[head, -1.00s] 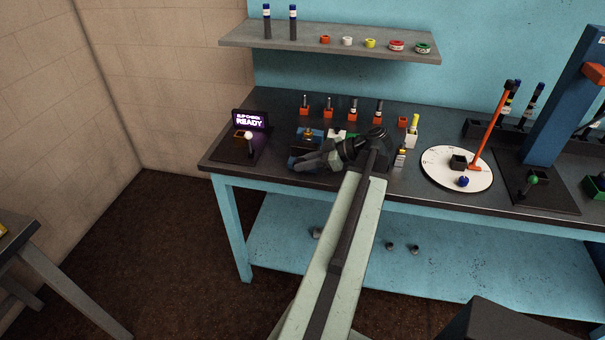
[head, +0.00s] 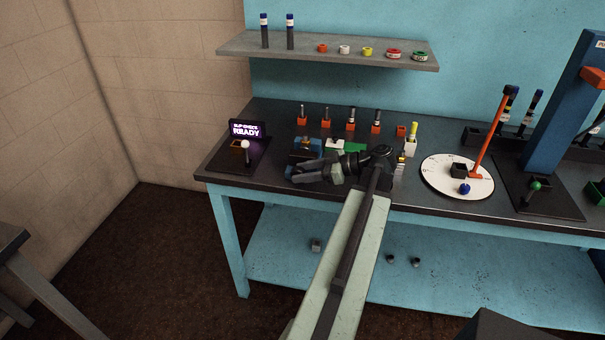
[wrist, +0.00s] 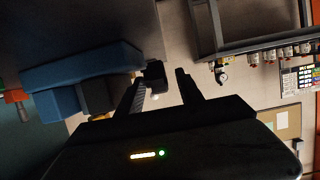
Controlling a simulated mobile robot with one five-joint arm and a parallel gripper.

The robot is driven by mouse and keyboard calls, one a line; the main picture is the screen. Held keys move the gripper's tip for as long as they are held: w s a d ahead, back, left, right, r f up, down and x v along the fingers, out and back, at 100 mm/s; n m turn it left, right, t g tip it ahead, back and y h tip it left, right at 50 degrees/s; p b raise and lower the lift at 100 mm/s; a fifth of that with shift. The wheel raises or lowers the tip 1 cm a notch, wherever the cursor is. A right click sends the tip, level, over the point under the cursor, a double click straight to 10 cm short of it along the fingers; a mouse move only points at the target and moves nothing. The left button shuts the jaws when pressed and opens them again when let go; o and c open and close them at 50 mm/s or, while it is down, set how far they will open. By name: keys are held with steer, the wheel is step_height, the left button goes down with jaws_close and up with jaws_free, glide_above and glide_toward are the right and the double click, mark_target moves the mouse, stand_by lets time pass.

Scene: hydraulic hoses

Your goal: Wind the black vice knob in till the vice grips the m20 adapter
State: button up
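The blue vice (head: 303,147) stands on the bench near its front edge, left of centre; in the wrist view its blue body (wrist: 85,80) fills the left side. A small brass-coloured piece, perhaps the m20 adapter, sits at the vice top in the head view; its contact with the jaws cannot be made out. The black vice knob (wrist: 155,73) shows in the wrist view between my fingertips. My gripper (wrist: 161,80) is open, one finger on each side of the knob, with a gap on the right. In the head view my gripper (head: 297,173) lies at the vice's front.
A sign reading READY (head: 247,130) and a white-knobbed lever stand left of the vice. Several orange holders with upright tools line the bench behind. A white round dial plate (head: 457,177) lies to the right. The floor before the bench is open.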

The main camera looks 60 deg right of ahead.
steer(key=shift+s+d+r, duration=0.15)
steer(key=shift+s+r, duration=0.05)
steer(key=shift+s, duration=0.05)
steer(key=p+v, duration=0.2)
steer(key=v, duration=0.4)
steer(key=shift+r+p, duration=0.1)
steer(key=shift+p, duration=0.2)
steer(key=shift+s+d, duration=0.1)
steer(key=shift+s, duration=0.4)
